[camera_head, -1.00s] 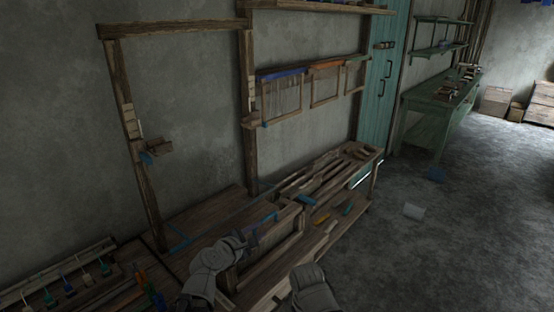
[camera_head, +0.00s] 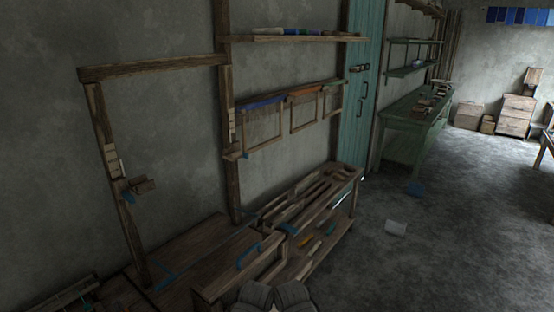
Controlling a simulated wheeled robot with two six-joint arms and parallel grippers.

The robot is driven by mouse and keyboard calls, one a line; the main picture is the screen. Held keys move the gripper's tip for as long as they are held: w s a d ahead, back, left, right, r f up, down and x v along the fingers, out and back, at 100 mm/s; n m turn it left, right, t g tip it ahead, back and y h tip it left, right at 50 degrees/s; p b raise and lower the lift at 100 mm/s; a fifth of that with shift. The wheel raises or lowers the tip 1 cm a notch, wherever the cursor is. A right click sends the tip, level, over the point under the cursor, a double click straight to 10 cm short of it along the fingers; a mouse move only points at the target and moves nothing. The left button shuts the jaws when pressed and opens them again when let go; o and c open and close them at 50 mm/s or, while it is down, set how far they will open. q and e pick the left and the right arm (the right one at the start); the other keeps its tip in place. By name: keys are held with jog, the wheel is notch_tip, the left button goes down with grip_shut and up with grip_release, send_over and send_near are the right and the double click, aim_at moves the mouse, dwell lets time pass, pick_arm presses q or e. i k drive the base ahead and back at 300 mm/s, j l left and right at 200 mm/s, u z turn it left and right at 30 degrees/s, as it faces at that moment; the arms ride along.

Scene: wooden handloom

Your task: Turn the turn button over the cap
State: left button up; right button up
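A wooden frame stands against the wall at the left, with a top beam (camera_head: 150,66) and a leaning left post (camera_head: 117,215). Pale wood blocks (camera_head: 111,158) sit on that post. A small brown wooden bracket (camera_head: 144,185) sticks out below them, with a small blue piece (camera_head: 128,197) beside it. The right post (camera_head: 231,150) also carries a small pale block. I cannot make out which of these pieces is the turn button or the cap. Two grey rounded parts of my arms show at the bottom centre; no gripper fingers can be seen.
A low wooden bench (camera_head: 190,250) runs along the wall, with a blue curved piece (camera_head: 248,255) on it. A rack with long wooden tools (camera_head: 310,195) stands to its right. A teal door (camera_head: 362,90) and green table (camera_head: 418,115) are behind. The floor at right is mostly clear.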

aim_at(286, 227)
jog(key=i+l+u, duration=0.2)
jog(key=i+l, duration=0.55)
jog(key=i+z, duration=0.15)
jog(key=z, duration=0.2)
